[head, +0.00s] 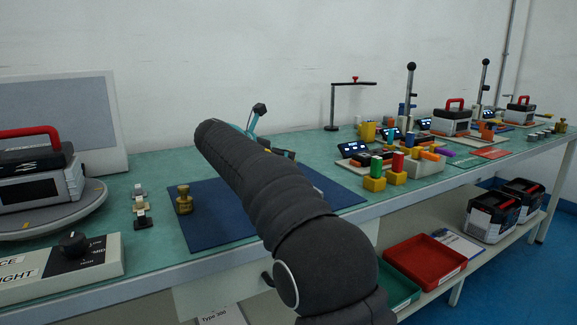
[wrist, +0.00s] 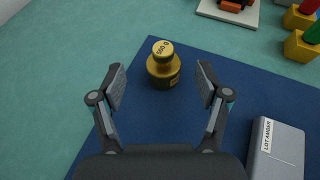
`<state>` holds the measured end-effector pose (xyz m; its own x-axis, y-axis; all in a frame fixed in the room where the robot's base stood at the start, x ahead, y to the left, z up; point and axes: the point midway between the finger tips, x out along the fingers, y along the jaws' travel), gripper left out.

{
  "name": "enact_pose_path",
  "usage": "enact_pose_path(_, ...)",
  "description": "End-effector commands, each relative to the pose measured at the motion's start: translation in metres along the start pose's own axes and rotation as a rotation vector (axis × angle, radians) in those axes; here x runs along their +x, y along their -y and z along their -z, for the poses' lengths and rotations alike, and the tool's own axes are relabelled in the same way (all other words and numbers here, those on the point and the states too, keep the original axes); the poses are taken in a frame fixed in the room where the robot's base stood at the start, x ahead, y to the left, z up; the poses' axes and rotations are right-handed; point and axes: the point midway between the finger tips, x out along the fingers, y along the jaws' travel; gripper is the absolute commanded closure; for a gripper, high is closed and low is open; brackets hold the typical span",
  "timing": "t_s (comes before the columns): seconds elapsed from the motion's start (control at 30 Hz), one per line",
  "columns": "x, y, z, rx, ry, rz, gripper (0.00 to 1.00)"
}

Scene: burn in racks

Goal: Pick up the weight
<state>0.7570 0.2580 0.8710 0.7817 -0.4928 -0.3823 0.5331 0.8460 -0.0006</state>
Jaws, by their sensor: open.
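In the wrist view a brass weight (wrist: 164,72) marked "500 g" stands upright near a corner of the dark blue mat (wrist: 190,120). My gripper (wrist: 161,84) is open, its two fingers spread to the left and right of the weight with gaps on both sides. Nothing is held. The weight lies ahead, between the fingertips in the picture; how far below them it is I cannot tell. In the head view another brass weight (head: 184,203) stands at the left edge of the mat (head: 215,222).
A grey box labelled "LOT AMBER" (wrist: 276,150) lies on the mat to the right of my fingers. Yellow blocks (wrist: 301,46) and a pale tray (wrist: 229,12) lie beyond the mat. Small pieces (head: 141,208) stand left of the mat. Green tabletop beyond the mat corner is clear.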

Motion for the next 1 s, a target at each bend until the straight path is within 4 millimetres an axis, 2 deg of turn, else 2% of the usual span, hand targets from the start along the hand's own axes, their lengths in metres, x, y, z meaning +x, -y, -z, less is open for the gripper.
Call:
enact_pose_path(0.17, 0.012, 0.002, 0.002, 0.0, -0.001, 0.003, 0.25)
enact_pose_path(0.43, 0.048, 0.004, 0.004, 0.0, 0.0, 0.002, 0.25)
enact_pose_path(0.7, 0.052, 0.004, 0.004, 0.0, 0.0, 0.0, 0.25)
enact_pose_path(0.77, 0.052, 0.004, 0.004, 0.0, 0.0, 0.0, 0.37)
enact_pose_path(1.0, 0.052, 0.004, 0.004, 0.001, -0.001, 0.001, 0.97)
